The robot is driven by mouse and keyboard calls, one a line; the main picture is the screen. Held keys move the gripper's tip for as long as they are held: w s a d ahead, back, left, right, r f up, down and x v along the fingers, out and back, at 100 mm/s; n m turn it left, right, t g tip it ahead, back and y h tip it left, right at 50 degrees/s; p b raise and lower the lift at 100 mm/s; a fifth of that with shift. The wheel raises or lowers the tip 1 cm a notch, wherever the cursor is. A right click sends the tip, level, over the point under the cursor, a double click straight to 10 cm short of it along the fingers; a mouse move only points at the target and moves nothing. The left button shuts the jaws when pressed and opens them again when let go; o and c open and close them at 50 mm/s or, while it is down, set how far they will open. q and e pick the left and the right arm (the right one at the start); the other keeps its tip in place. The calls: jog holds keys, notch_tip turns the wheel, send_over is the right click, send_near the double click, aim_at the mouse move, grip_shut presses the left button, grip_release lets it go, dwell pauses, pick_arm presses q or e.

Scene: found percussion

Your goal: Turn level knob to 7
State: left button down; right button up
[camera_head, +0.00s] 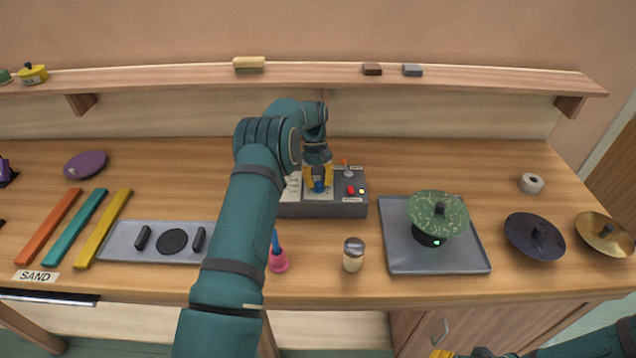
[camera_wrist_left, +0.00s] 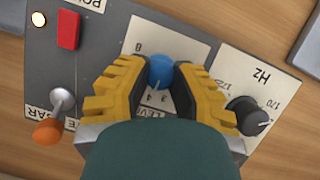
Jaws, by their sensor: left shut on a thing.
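The level knob (camera_wrist_left: 160,72) is blue and stands on a white scale card (camera_wrist_left: 165,42) on the grey control box (camera_head: 335,209). In the left wrist view the yellow fingers of my left gripper (camera_wrist_left: 160,88) are shut on the knob from both sides. In the head view this gripper (camera_head: 318,184) reaches down onto the box. The numbers 8, 4 and 3 show on the card; the fingers hide others, and I cannot tell the knob's exact setting. My right gripper (camera_head: 440,354) barely shows at the bottom edge, too cut off to read.
Beside the level knob are a black Hz knob (camera_wrist_left: 247,115), an orange-tipped toggle (camera_wrist_left: 50,128) and a red switch (camera_wrist_left: 69,29). A tray (camera_head: 400,262) with a green cymbal (camera_head: 438,212) stands right of the box. A shaker (camera_head: 353,254) and pink-based object (camera_head: 278,262) stand in front.

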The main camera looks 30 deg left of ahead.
pick_arm(q)
jog(key=m, duration=0.2)
jog(key=m+g+y, duration=0.1)
jog(key=m, duration=0.1)
jog(key=shift+d+f+m, duration=0.15)
jog(key=shift+m, duration=0.25)
jog(key=m+y, duration=0.1)
jog(key=m, duration=0.2)
jog(key=shift+d+m+y, duration=0.1)
jog(key=shift+m+y, duration=0.2)
jog(key=shift+y, duration=0.1)
jog(key=m+y, duration=0.1)
jog(key=m, duration=0.3)
jog(key=shift+m+y, duration=0.3)
jog(key=shift+y, duration=0.1)
jog(key=m+y, duration=0.1)
jog(key=m, duration=0.3)
jog(key=shift+s+d+t, duration=0.1)
jog(key=shift+t, duration=0.2)
jog(key=shift+m+y, duration=0.3)
jog(key=c, duration=0.7)
grip_release()
jog(key=shift+c, duration=0.2)
